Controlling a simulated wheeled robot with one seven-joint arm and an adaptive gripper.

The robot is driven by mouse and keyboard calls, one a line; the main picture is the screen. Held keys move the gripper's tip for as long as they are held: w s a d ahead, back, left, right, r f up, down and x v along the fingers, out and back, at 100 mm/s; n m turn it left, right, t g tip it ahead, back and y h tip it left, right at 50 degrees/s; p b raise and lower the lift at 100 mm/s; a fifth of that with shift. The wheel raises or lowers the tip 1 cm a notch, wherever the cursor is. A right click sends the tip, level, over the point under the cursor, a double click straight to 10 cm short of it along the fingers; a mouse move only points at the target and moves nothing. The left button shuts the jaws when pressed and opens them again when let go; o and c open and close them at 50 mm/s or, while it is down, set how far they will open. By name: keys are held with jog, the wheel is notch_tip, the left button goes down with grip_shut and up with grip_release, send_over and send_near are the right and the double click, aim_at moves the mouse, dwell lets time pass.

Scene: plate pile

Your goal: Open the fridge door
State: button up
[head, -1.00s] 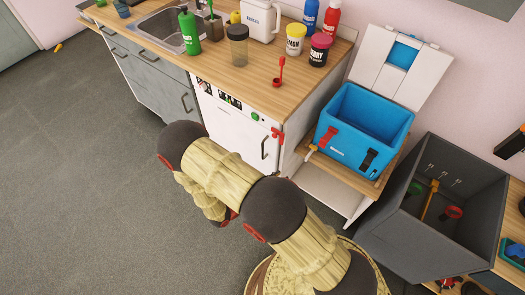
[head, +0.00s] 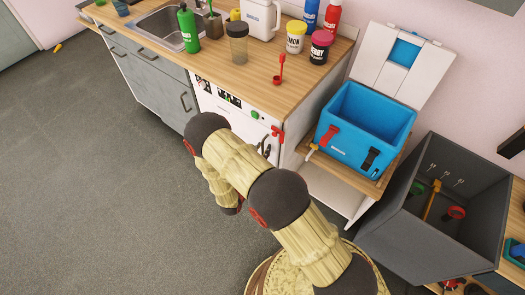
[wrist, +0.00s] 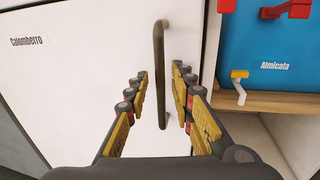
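The fridge is the white unit under the wooden counter, and its door (head: 228,109) is shut. In the wrist view the white door (wrist: 80,75) fills the left and middle, with a "Calomberro" label. Its dark bronze vertical bar handle (wrist: 159,45) stands near the door's right edge. My gripper (wrist: 160,76) is open, with one yellow-padded finger on each side of the handle. Gaps show between the fingers and the bar. In the head view my arm hides most of the gripper and the lower door.
A blue cooler (head: 350,150) stands on a low wooden shelf right of the fridge. A grey open bin (head: 400,235) is farther right. Bottles and jars stand on the counter (head: 190,65).

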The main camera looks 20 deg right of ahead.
jog(key=shift+w+d, duration=0.15)
jog(key=shift+c, duration=0.7)
jog(key=c, duration=0.4)
grip_shut()
